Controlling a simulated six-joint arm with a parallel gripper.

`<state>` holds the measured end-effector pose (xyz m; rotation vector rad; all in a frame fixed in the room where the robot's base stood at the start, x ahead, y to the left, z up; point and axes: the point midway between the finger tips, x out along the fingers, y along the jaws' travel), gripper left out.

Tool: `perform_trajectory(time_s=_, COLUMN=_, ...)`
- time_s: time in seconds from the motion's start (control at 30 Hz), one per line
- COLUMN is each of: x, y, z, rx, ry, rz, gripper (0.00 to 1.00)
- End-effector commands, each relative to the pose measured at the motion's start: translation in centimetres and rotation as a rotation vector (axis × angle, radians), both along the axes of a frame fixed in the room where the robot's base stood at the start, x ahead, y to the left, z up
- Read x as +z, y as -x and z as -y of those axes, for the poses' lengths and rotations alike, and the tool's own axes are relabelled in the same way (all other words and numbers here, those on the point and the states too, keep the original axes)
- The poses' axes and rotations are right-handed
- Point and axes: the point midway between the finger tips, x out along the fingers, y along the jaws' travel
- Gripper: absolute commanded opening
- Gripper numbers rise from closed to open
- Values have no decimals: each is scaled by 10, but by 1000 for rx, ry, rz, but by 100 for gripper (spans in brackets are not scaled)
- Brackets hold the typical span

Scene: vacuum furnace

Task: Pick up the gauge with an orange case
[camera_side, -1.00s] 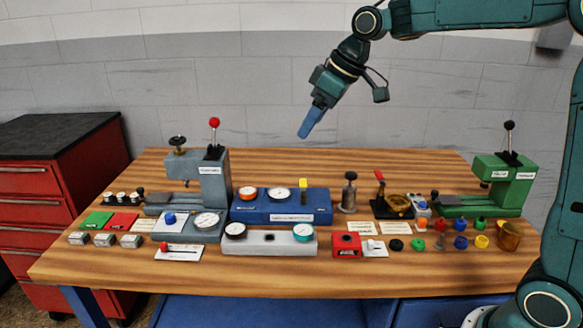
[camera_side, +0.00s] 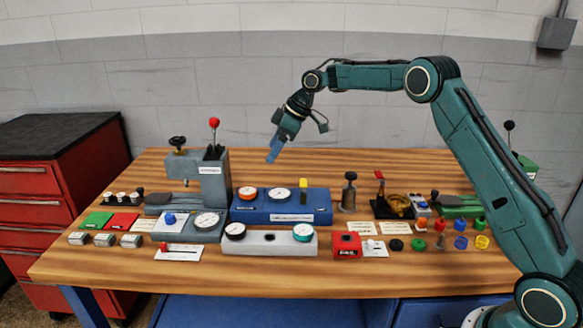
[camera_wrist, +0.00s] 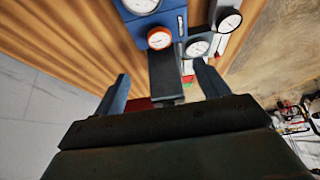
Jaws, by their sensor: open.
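The gauge with an orange case (camera_side: 247,193) sits at the left end of the blue block (camera_side: 280,214) on the table. It has a round white dial, and it also shows in the wrist view (camera_wrist: 159,38) near the top middle. A second gauge with a pale rim (camera_side: 279,195) sits to its right on the same block. My gripper (camera_side: 272,157) hangs in the air above and behind the blue block, pointing down and to the left. In the wrist view its two fingers (camera_wrist: 162,88) stand apart with nothing held between them.
A grey press with a red-knobbed lever (camera_side: 214,123) stands just left of the orange gauge. A yellow piece (camera_side: 303,184) rises from the blue block's right side. A light grey block (camera_side: 270,242) with two gauges lies in front. Bare wood lies behind the blue block.

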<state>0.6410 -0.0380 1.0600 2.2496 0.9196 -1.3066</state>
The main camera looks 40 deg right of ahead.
Motion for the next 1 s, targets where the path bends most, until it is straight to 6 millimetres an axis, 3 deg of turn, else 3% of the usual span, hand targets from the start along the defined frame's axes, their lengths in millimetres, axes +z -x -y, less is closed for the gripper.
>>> perform_trajectory(time_s=0.47, x=-15, y=-7, z=-3, rx=10, ry=-3, rz=1, gripper=74)
perform_trajectory(time_s=1.0, x=-75, y=-31, z=-27, rx=9, ry=-2, rz=1, gripper=74)
